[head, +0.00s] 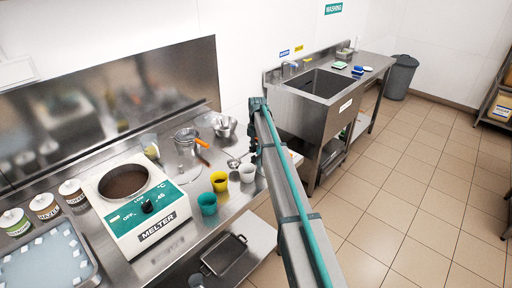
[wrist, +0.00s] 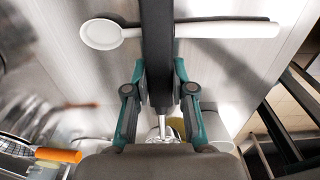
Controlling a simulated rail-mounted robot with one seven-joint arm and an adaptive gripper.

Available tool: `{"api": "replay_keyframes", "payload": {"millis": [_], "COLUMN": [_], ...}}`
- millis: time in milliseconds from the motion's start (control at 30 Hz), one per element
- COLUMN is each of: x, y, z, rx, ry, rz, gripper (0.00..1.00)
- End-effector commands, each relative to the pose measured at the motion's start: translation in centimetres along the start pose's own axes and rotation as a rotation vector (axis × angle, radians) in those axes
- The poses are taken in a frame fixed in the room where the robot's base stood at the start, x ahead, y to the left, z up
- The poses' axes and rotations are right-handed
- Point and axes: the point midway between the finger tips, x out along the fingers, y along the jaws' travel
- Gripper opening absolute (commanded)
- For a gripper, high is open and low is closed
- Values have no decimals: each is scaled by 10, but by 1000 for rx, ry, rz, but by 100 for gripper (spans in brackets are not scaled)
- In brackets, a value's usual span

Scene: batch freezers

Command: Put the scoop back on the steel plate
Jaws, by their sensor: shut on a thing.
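A white cup (head: 247,173), a yellow cup (head: 219,183) and a teal cup (head: 207,204) stand close by. An orange-handled tool (wrist: 57,155) and steel bowls (head: 224,127) lie farther back. The melter (head: 140,205) is at left; tiled floor (head: 430,200) lies beyond the counter.

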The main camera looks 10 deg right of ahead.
Motion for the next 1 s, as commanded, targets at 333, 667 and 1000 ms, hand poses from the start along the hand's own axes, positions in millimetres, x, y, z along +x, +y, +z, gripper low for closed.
{"api": "replay_keyframes", "payload": {"millis": [333,667,1000], "x": [4,5,-3], "y": [0,0,0], "z": [0,0,0], "rx": [0,0,0], "ry": [0,0,-1], "rz": [0,0,2], "gripper": [0,49,49]}}
